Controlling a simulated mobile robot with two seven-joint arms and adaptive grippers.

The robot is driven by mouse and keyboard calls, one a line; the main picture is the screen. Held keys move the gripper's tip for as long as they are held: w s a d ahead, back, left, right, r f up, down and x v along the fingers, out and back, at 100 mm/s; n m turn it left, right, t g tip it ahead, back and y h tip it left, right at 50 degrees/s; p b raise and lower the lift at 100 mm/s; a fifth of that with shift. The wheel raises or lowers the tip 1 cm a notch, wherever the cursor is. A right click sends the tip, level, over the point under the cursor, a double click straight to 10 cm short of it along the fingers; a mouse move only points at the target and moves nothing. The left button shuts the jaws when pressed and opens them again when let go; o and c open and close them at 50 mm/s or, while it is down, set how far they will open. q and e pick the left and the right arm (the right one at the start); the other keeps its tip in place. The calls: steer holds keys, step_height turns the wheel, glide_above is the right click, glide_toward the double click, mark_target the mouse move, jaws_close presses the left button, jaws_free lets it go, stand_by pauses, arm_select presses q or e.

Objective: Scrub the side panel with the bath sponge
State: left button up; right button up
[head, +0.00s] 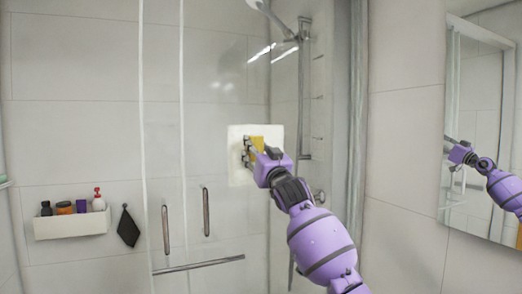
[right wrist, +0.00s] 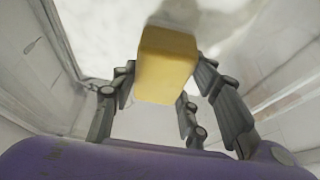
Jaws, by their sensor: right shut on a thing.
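The bath sponge is a yellow block (right wrist: 167,66), held between the fingers of my right gripper (right wrist: 165,95) in the right wrist view. In the head view the sponge (head: 257,143) shows as a small yellow patch in front of a white square panel (head: 236,172). My right gripper (head: 254,152) is shut on the sponge and reaches up to the panel. The sponge's far face is hidden, so I cannot tell for sure whether it touches the panel. My left gripper is in neither view.
Glass shower doors with upright handles (head: 206,211) and a towel bar (head: 198,265) stand left of my arm. A white wall shelf (head: 70,224) holds several bottles, with a dark cloth (head: 128,228) hanging beside it. A shower rail (head: 304,90) is behind. A mirror (head: 481,120) is at right.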

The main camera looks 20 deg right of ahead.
steer(key=shift+s+a, duration=0.1)
steer(key=shift+a, duration=3.25)
steer(key=shift+r, duration=1.35)
steer(key=shift+w+d+f, duration=0.1)
steer(key=shift+d, duration=1.1)
steer(key=shift+w+d, duration=0.1)
steer(key=shift+d, duration=5)
steer(key=shift+w+d+f+b, duration=0.1)
steer(key=shift+d+b, duration=0.05)
steer(key=shift+d, duration=0.95)
steer(key=shift+w+d+f+b, duration=0.1)
steer(key=shift+d+b, duration=0.05)
steer(key=shift+d, duration=0.9)
steer(key=shift+d+r, duration=0.15)
steer(key=shift+d, duration=0.2)
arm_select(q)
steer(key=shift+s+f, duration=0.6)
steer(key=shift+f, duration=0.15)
arm_select(e)
steer(key=shift+s, duration=0.1)
steer(key=shift+r, duration=0.1)
